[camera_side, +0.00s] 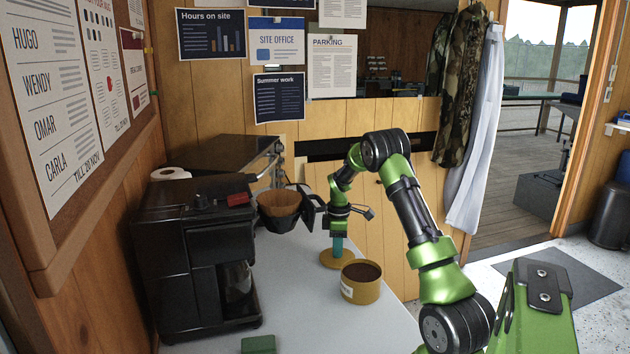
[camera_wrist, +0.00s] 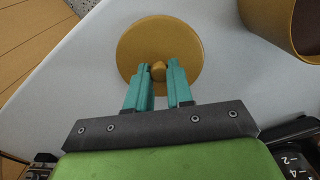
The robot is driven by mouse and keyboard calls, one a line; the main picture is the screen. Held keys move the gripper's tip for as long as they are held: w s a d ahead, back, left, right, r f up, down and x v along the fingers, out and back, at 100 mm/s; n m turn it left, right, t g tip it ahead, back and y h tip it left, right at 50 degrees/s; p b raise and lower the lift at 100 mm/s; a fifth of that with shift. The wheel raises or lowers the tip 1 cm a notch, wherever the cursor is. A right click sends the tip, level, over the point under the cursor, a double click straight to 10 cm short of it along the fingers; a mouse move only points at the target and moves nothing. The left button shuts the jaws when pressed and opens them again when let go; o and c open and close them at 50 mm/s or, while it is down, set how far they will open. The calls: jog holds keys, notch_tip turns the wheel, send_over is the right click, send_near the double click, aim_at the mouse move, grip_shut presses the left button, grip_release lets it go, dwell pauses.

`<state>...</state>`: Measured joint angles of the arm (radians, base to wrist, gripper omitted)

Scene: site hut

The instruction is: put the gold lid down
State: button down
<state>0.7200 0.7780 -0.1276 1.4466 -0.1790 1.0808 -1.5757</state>
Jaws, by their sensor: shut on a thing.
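The gold lid (camera_side: 337,260) is a flat round disc with a small knob on top. My gripper (camera_side: 338,248) is above it, with its teal fingers pointing down and shut on the knob. In the wrist view the lid (camera_wrist: 138,45) shows whole, with the knob between the fingertips of my gripper (camera_wrist: 159,72). The lid looks level and is at or just above the white table (camera_side: 300,325); I cannot tell if it touches. The gold tin (camera_side: 361,291), open and filled with dark brown grounds, stands beside the lid; part of it shows in the wrist view (camera_wrist: 265,25).
A black coffee machine (camera_side: 190,260) stands at the left of the table. A brown paper filter (camera_side: 279,203) sits in a black holder left of my gripper. A green block (camera_side: 258,344) lies at the front edge. The table between machine and tin is clear.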

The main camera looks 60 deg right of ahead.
jog(key=c, duration=1)
grip_release()
jog(key=shift+f, duration=0.15)
notch_tip(320, 180, up, 12)
jog(key=shift+r, duration=0.2)
